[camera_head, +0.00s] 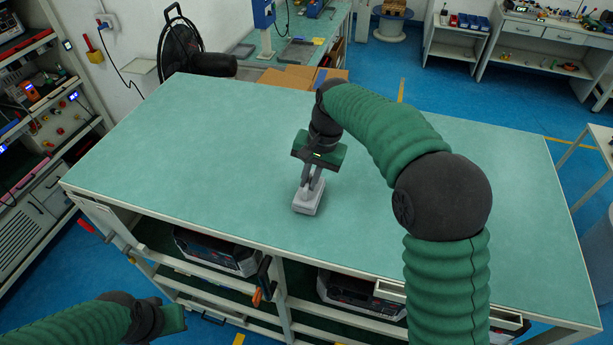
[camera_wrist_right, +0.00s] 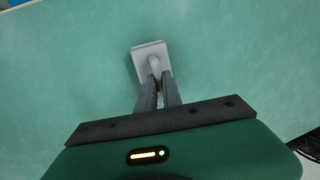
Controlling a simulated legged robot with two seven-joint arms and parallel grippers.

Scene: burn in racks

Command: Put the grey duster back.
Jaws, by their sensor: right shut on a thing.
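The grey duster (camera_head: 308,200) is a small light-grey block with a handle, at the middle of the green-topped workbench (camera_head: 220,140). My right gripper (camera_head: 313,182) points down at it from above and is shut on its handle. In the right wrist view the duster (camera_wrist_right: 148,52) shows beyond the fingertips (camera_wrist_right: 156,80), which close around the handle. I cannot tell whether its base touches the bench top. My left gripper (camera_head: 172,318) is at the lower left, below the bench's front edge, apart from everything; its fingers are not clear.
The bench top is otherwise bare. Black instruments (camera_head: 215,250) sit on the shelf under it. A rack of equipment (camera_head: 40,120) is at the left, with blue floor between.

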